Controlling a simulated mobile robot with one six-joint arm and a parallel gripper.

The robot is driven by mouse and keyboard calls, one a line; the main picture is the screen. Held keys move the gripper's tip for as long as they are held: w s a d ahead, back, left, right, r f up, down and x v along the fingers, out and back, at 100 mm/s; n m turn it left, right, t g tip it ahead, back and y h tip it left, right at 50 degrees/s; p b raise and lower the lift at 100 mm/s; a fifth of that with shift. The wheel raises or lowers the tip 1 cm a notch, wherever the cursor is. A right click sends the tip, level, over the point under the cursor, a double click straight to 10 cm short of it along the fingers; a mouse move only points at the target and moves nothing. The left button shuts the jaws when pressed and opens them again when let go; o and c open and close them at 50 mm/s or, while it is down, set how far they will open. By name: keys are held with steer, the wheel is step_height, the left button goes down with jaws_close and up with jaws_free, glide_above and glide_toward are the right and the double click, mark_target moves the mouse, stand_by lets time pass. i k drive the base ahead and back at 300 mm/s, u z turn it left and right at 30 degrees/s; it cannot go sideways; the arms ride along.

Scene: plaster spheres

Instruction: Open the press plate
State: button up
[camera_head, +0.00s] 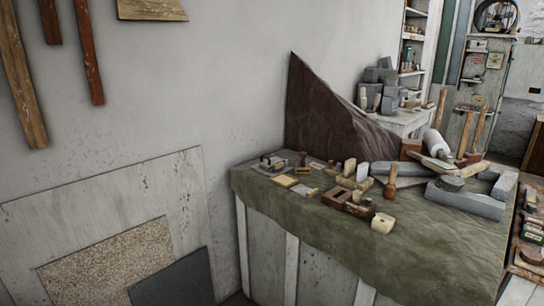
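A small grey metal device (273,163) sits on a flat base at the back left corner of the green-covered worktable (400,255). It may be the press with its plate, but it is too small in this view to be sure. I cannot tell whether its plate is up or down. My gripper and arm do not show in this view.
Small blocks and tools, including a reddish-brown wooden box (347,203), crowd the table's middle. Wooden handles and grey stone bars (464,199) lie at the right. A dark slab (325,115) leans on the wall behind. The table's front is bare.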

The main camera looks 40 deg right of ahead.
mark_target(267, 163)
steer(key=u, duration=0.25)
steer(key=i, duration=1.35)
steer(key=u, duration=0.05)
